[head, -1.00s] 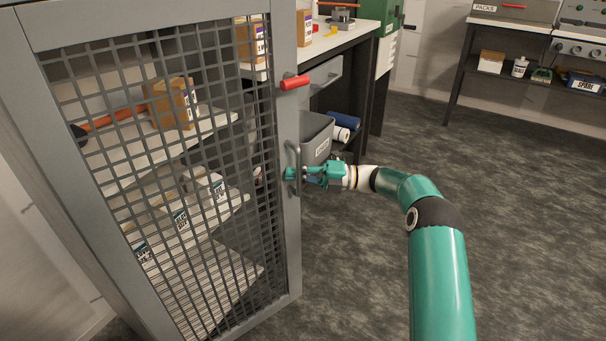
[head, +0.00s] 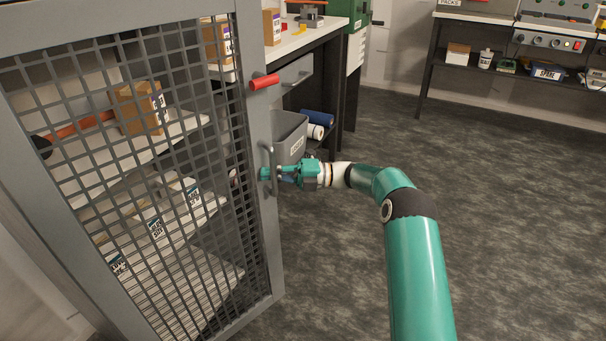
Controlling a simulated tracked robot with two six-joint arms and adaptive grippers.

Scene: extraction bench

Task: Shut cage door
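The cage door (head: 262,225) is a grey frame with wire mesh and fills the left of the head view. Shelves show through the mesh, and the door seems to stand ajar, though I cannot tell how wide the gap is. A grey upright bar handle (head: 271,152) is on its right-hand stile, with a red lever (head: 264,82) above. My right gripper (head: 273,173) is at the bar handle, its teal fingers on both sides of the bar and seemingly closed on it. My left gripper is out of view.
Inside the cage are a cardboard box (head: 138,108), an orange-handled tool (head: 80,128) and several white labelled packs. A grey bin (head: 291,138) and a workbench (head: 318,32) stand behind the door. The floor (head: 510,220) on the right is clear.

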